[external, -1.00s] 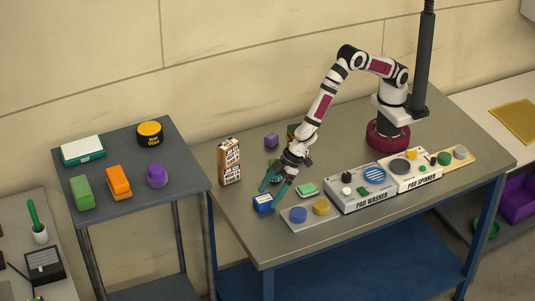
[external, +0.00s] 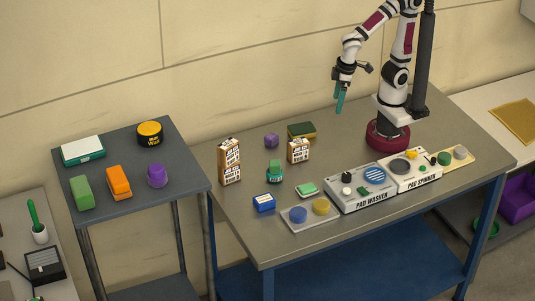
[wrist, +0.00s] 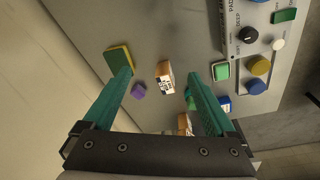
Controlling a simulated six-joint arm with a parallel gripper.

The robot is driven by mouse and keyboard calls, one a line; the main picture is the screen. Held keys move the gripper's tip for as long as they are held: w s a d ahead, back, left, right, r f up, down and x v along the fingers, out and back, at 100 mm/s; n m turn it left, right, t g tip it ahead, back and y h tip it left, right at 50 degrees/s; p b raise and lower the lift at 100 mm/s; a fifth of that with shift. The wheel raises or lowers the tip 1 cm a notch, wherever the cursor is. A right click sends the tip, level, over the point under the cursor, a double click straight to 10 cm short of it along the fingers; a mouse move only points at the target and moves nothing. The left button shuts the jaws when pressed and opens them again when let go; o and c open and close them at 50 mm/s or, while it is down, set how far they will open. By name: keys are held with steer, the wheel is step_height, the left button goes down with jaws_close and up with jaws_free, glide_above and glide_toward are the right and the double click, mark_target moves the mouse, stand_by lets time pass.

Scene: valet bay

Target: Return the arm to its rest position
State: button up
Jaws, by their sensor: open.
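My gripper (external: 340,100) hangs above the back of the grey workbench (external: 245,235), close to my base, with its teal fingers pointing down. In the wrist view my gripper (wrist: 163,82) has its two fingers wide apart with nothing held between them. Below it the wrist view shows a small labelled carton (wrist: 165,77) and a purple cube (wrist: 138,90) on the bench, well clear of the fingers. My arm is folded up over its base.
On the bench are a green-and-yellow sponge (external: 301,131), a tall carton (external: 229,162), a blue box (external: 264,203), the pad washer (external: 350,195) and the pad spinner (external: 415,175). A side table (external: 130,210) stands left. A dark post (external: 424,60) rises beside my arm.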

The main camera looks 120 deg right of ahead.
steer(key=s+a+g+y, duration=0.1)
steer(key=s+a, duration=0.3)
steer(key=s, duration=0.6)
steer(key=shift+s+r+m+y, duration=0.25)
steer(key=shift+s+m+y, duration=0.05)
steer(key=shift+y, duration=0.6)
